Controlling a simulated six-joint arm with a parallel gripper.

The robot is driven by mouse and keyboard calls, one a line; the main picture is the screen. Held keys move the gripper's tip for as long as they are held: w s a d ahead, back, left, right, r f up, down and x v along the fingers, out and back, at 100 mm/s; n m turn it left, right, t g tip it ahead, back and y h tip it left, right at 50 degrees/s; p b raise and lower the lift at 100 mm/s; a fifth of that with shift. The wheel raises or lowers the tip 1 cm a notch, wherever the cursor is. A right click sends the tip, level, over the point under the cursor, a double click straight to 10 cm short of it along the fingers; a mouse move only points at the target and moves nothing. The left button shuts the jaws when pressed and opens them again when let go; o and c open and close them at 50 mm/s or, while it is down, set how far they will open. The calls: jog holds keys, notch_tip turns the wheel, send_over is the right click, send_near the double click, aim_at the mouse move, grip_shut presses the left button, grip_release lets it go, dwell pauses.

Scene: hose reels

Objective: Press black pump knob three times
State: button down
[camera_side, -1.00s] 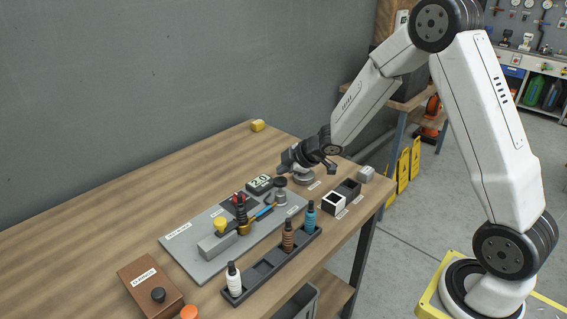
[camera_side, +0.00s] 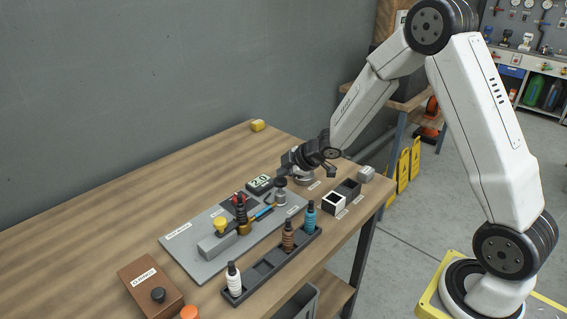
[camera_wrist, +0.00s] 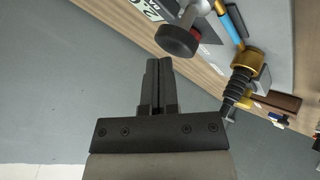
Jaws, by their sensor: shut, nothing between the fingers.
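The pump (camera_side: 281,198) is a small grey cylinder with a round black knob (camera_side: 280,183) on top, near the far end of the grey plate (camera_side: 203,262). My gripper (camera_side: 281,172) is just above the knob in the side view, its fingers shut and empty. In the wrist view the black knob (camera_wrist: 178,41) lies just beyond the tips of my shut fingers (camera_wrist: 158,62), slightly to the right. I cannot tell whether the fingertips touch it.
A small display (camera_side: 260,184) reading 2.0 stands beside the pump. A dark rack (camera_side: 262,272) holds several bottles. A brown box (camera_side: 148,282) with another black knob is at the front left. The table's left side is clear.

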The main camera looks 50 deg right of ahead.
aim_at(284, 180)
jog(key=shift+f, duration=1.3)
dwell(1.9)
jog(key=shift+r, duration=1.7)
jog(key=shift+r, duration=0.1)
jog(key=shift+r, duration=2.45)
jog(key=shift+s, duration=0.1)
jog(key=shift+s+a+r+m+h, duration=0.1)
jog(key=shift+s+m+h, duration=0.25)
jog(key=shift+m, duration=0.25)
jog(key=s+a+f+m+g, duration=0.1)
jog(key=s+a+m+g, duration=0.2)
jog(key=s, duration=0.8)
jog(key=s+a+f+m+g+h, duration=0.1)
jog(key=s+a+f+m+g, duration=0.1)
jog(key=s+m, duration=0.5)
jog(key=s+a+g, duration=0.1)
jog(key=s, duration=0.2)
jog(key=shift+s, duration=0.35)
